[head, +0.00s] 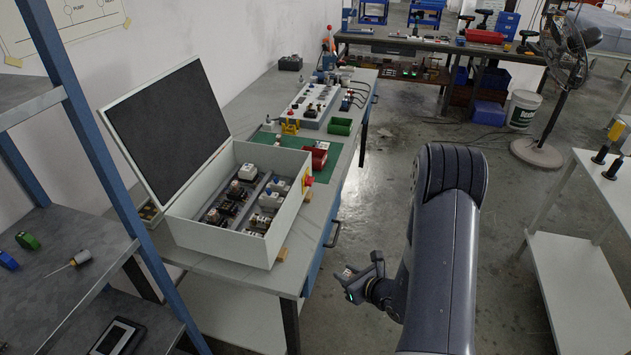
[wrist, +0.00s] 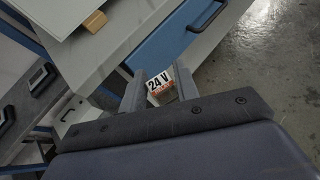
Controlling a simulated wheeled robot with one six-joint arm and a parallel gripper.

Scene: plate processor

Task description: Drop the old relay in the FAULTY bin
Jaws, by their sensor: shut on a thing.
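My gripper (head: 357,276) is shut on a small relay (wrist: 160,84), held in the air beside the workbench. In the wrist view the relay shows a white label reading "24 V" and an orange-brown part between the fingers. In the head view the relay is small beside the fingers. A red bin (head: 319,157) sits on a green mat (head: 329,147) on the bench, behind the open control box. A green bin (head: 340,127) sits just beyond it. No FAULTY label is readable on either bin.
The open grey control box (head: 226,240) with relays inside stands on the near bench, its lid (head: 169,115) raised. The bench's blue drawer (wrist: 170,42) is close to my gripper. Floor right of the bench is clear.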

